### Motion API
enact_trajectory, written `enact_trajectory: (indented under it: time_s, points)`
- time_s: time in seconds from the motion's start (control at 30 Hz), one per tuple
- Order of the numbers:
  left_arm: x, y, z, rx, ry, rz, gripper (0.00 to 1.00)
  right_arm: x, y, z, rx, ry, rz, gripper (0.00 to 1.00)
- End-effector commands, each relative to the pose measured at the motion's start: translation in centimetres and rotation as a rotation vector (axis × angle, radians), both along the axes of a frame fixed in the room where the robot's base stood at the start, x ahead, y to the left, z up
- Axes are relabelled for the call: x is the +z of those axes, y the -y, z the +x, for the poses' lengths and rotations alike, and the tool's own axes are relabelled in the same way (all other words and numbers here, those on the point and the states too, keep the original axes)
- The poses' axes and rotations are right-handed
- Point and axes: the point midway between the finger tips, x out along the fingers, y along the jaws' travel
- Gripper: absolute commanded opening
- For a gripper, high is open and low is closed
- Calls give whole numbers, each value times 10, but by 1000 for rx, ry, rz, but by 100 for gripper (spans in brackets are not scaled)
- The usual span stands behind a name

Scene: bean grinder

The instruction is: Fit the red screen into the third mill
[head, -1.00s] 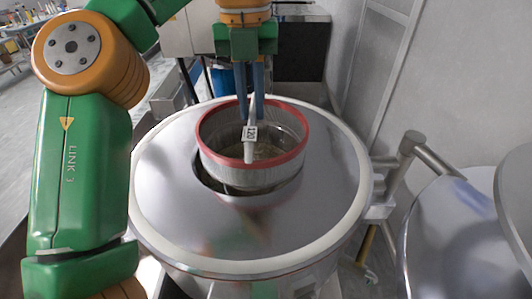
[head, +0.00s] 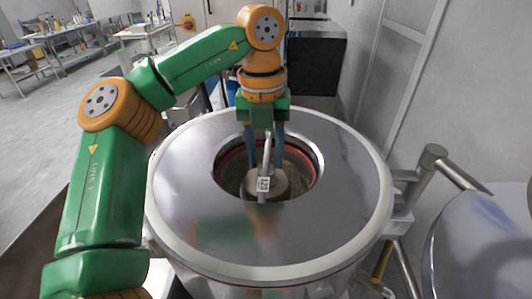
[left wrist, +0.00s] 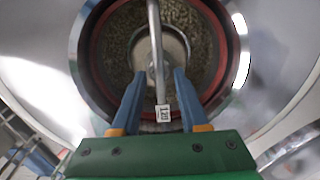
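The red screen (head: 229,161) is down inside the round opening of the mill (head: 190,200), its red rim below the level of the lid. Its grey handle bar carries a white tag (head: 263,184) reading 120. The left wrist view also shows the red rim (left wrist: 90,55), with a grainy surface inside it. My left gripper (head: 265,160) reaches down over the opening. Its blue fingers are spread on either side of the bar, with gaps showing in the left wrist view. Part of the rim is hidden by the gripper and the lid edge. My right gripper is out of view.
A metal post with a bar (head: 433,160) stands at the mill's right side. Another shiny round metal surface (head: 490,250) is at the lower right. A wall stands close behind on the right. Benches (head: 65,40) stand far left across open floor.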

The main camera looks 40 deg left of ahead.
Motion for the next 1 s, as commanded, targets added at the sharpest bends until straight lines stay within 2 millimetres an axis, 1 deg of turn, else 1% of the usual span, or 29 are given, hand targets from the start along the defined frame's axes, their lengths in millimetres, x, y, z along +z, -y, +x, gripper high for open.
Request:
enact_trajectory:
  time_s: [0.23, 0.3, 0.37, 0.4, 0.43, 0.5, 0.53, 0.57, 0.6, 0.77, 1.0]
  points:
    - [1, 0, 0, -1, 1, 0, 45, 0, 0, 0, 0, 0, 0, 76]
    - [5, 0, 0, -1, 2, 0, 45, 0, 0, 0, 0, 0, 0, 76]
    - [14, 0, 1, -1, 5, 0, 45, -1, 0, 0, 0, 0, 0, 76]
    - [24, 0, 1, -1, 6, -1, 45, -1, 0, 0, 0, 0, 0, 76]
    - [34, 0, 0, -1, 5, -2, 45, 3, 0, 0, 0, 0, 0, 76]
    - [57, -1, 0, -1, 4, 0, 45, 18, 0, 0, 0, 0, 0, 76]
    - [61, -1, 0, -1, 5, 2, 45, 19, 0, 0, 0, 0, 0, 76]
    - [61, -1, 0, -1, 1, 2, 45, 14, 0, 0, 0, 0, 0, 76]
    - [65, -1, -1, -3, -1, 2, 45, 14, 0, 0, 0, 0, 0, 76]
    - [76, -1, -1, -4, 2, 0, 45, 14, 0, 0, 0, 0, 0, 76]
    - [76, -2, -1, -3, 1, 0, 45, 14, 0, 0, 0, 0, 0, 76]
